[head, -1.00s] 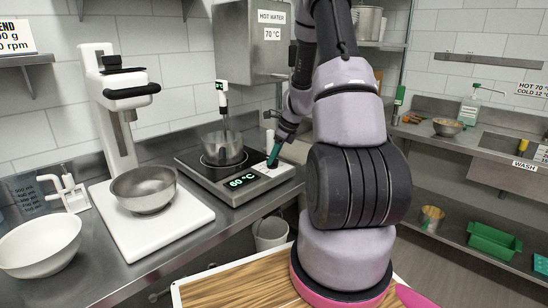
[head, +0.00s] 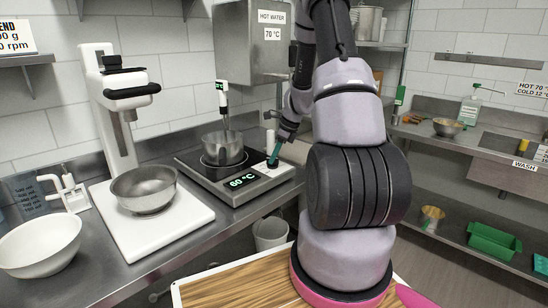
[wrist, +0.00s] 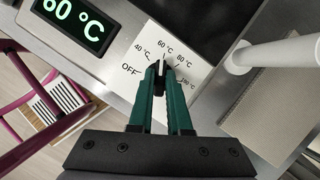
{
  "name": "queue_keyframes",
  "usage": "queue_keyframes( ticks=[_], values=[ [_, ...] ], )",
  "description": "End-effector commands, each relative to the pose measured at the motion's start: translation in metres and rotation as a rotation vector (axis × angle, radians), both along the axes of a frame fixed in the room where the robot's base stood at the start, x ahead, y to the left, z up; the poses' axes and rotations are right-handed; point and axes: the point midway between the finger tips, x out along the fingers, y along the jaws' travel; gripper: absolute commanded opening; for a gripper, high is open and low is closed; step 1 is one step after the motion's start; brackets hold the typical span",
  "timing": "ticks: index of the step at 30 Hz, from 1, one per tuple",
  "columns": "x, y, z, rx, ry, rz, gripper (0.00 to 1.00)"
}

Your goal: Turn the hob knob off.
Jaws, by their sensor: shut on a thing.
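The hob (head: 215,172) stands on the steel counter with a steel pot on it, and its front display (head: 242,181) reads 60 °C. My gripper (head: 272,164) reaches down to the right part of the hob's front panel. In the wrist view, the green fingers of my gripper (wrist: 160,72) are shut on the small dark hob knob (wrist: 159,86), one on each side. The white dial plate (wrist: 150,55) around it is marked OFF, 40, 60, 80 and 100 °C. The knob's white mark seems to point near 60 °C. The fingers hide much of the knob.
The pot (head: 222,148) holds an upright probe with a small display. Left of the hob stands a white mixer stand with a steel bowl (head: 144,188).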

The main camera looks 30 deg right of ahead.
Motion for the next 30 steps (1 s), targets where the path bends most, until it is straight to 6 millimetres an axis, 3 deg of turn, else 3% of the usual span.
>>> queue_keyframes(
  ticks=[30],
  values=[
    [0.0059, -0.0015, -0.0007, 0.0, 0.001, 0.947, 0.0]
  ],
)
